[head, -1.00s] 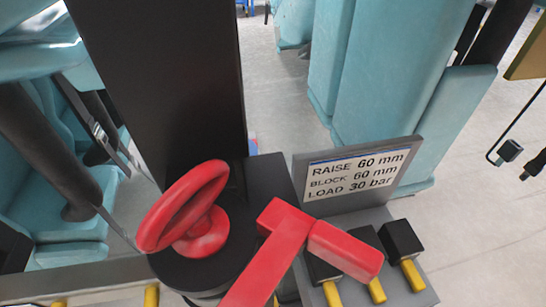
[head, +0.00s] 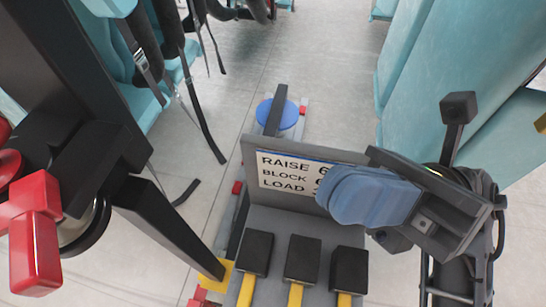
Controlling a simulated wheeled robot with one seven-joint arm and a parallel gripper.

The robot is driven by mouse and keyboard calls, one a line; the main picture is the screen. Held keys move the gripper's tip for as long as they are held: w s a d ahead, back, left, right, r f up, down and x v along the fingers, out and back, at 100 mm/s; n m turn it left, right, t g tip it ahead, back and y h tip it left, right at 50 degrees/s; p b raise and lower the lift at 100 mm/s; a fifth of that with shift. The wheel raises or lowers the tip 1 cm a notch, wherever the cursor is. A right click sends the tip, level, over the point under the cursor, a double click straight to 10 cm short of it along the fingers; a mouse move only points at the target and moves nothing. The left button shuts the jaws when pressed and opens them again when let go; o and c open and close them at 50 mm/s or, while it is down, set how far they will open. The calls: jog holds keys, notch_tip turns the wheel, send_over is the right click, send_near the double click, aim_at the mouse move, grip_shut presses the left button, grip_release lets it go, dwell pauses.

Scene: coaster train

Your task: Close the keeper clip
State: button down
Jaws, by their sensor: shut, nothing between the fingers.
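My gripper (head: 342,196) is at the right of the head view, with its blue-grey fingers shut and nothing between them. It points left, in front of the right part of the sign plate (head: 285,172), and covers some of its text. I cannot pick out the keeper clip for certain. A red handle (head: 36,240) with a block-shaped end is at the left edge, beside a dark post (head: 75,75). A slanted black bar (head: 165,225) runs from there down to a yellow piece (head: 216,272). My gripper is well apart from these.
Black blocks (head: 303,259) with yellow grips stand in a row on a grey tray (head: 270,222) below the sign. A blue disc (head: 277,114) lies beyond the sign. Teal seats with hanging straps (head: 200,110) are at upper left, and a teal panel (head: 440,60) is at right.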

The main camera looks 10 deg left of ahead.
jog(key=w+a+n+g+h, duration=0.2)
jog(key=w+a+n+h, duration=0.15)
jog(key=n+h, duration=0.4)
jog(key=h+p, duration=0.1)
jog(key=p, duration=0.2)
send_near(51, 251)
jog(key=shift+n+t, duration=0.4)
jog(key=shift+n, duration=0.05)
jog(key=x, duration=0.7)
jog(key=shift+d+r, duration=0.15)
jog(key=shift+r, duration=0.1)
